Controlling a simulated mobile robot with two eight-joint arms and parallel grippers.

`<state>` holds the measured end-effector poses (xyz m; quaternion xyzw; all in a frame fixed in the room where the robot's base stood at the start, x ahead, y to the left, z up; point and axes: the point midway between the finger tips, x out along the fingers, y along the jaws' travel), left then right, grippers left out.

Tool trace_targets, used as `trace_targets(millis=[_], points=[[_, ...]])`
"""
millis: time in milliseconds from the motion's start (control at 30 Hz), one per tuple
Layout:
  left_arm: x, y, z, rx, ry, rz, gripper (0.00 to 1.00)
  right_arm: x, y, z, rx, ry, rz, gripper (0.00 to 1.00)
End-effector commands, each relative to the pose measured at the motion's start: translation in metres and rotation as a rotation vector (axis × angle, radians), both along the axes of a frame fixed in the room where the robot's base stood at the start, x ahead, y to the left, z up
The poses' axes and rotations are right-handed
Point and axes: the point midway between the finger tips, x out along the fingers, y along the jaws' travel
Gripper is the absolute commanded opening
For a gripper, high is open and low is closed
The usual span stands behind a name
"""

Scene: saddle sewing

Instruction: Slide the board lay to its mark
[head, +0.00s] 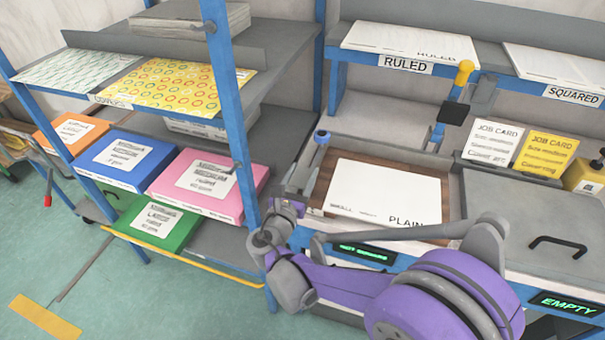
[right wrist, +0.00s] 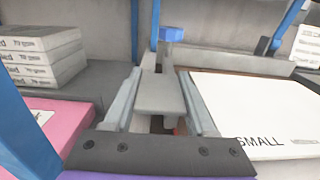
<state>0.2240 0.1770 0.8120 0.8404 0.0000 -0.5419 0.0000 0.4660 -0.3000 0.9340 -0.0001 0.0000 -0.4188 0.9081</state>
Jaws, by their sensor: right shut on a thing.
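My right gripper (head: 300,178) reaches over the left edge of the tray marked PLAIN. In the right wrist view its two fingers (right wrist: 162,100) are shut on a grey block (right wrist: 160,92), which I take to be the board lay's grip. A blue knob (head: 321,137) stands just beyond the fingers; it also shows in the right wrist view (right wrist: 171,34). A white sheet stack marked SMALL and PLAIN (head: 385,192) lies on brown board in the tray, right of the gripper. I cannot make out the mark. My left gripper is not in view.
A shelf with blue posts (head: 228,90) stands close left of the gripper, holding a pink box (head: 208,183), a blue box (head: 121,158) and a green box (head: 155,220). A yellow-knobbed lever (head: 464,75) stands behind the tray. A grey lid (head: 530,205) marked EMPTY is at right.

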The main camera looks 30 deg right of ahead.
Motion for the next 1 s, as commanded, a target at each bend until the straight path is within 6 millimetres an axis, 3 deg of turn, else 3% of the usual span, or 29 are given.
trace_targets(millis=[333, 567, 600, 733, 1000], points=[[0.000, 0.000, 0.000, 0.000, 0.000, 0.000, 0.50, -0.020, -0.017, 0.000, -0.001, 0.001, -0.001, 0.00], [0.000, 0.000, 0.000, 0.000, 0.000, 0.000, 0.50, -0.019, -0.016, 0.000, 0.000, 0.000, 0.000, 0.00], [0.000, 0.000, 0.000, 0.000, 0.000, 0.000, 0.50, -0.019, -0.016, 0.000, 0.000, 0.000, 0.000, 0.63], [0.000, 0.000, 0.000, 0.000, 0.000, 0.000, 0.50, -0.019, -0.016, 0.000, 0.000, 0.000, 0.000, 0.86], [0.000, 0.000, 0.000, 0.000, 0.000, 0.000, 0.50, -0.019, -0.016, 0.000, 0.000, 0.000, 0.000, 0.86]])
